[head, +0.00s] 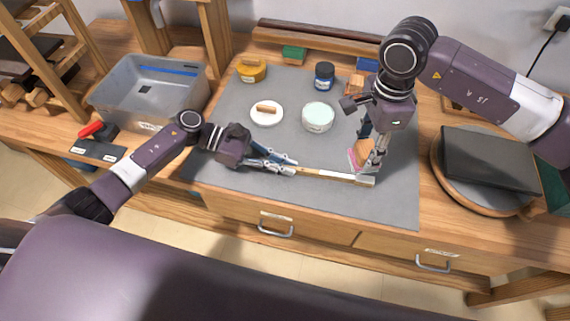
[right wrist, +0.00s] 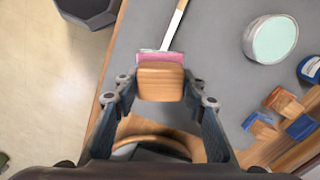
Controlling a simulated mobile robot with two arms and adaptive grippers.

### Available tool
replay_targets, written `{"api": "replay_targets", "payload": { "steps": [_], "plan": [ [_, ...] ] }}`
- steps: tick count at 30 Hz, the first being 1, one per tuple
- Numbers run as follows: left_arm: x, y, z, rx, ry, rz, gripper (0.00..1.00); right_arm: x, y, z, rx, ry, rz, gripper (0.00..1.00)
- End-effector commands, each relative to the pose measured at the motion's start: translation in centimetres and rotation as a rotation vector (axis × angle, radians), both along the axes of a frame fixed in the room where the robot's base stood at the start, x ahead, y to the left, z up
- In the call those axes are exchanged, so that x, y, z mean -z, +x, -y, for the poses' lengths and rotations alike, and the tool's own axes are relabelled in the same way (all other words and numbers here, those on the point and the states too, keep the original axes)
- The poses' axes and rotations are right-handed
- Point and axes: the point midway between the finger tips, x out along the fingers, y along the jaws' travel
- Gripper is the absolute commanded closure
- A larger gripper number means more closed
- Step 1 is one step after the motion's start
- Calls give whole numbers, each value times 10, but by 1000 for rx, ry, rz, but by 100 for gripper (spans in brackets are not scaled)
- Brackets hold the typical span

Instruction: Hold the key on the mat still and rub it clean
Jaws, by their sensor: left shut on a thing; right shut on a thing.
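The key (head: 328,175) is a long, thin wooden strip lying near the front edge of the grey mat (head: 400,210). My left gripper (head: 285,167) is shut on its left end. My right gripper (head: 370,158) points down at the key's right end, shut on a wooden block with a pink pad. In the right wrist view the wooden block (right wrist: 161,82) sits between the fingers, and its pink pad (right wrist: 150,57) meets the end of the key (right wrist: 175,28). Whether the pad presses on the key or hovers just above it, I cannot tell.
On the mat stand a white dish (head: 258,119) with a small brown piece, a pale green-topped jar (head: 318,117), a blue jar (head: 324,78) and a yellow item (head: 251,70). A grey bin (head: 120,105) is left; a dark slab (head: 488,158) lies right.

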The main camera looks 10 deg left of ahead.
Motion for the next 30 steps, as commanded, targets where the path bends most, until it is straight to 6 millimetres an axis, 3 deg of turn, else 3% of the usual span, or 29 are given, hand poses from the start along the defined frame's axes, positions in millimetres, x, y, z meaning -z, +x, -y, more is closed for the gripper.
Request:
{"api": "replay_targets", "payload": {
  "steps": [6, 7, 12, 23, 30],
  "plan": [
    [1, 0, -1, 0, 2, -1, 100, -1, 0, 0, 0, 0, 0, 81],
    [1, 0, -1, 0, 2, -1, 90, -1, 0, 0, 0, 0, 0, 81],
    [1, 0, 0, 0, 1, -1, 71, 0, 0, 0, 0, 0, 0, 81],
    [-1, 0, -5, -1, 2, -1, 71, 0, 0, 0, 0, 0, 0, 81],
    [-17, -2, -45, -2, 4, 0, 71, 0, 0, 0, 0, 0, 0, 81]
  ]
}}
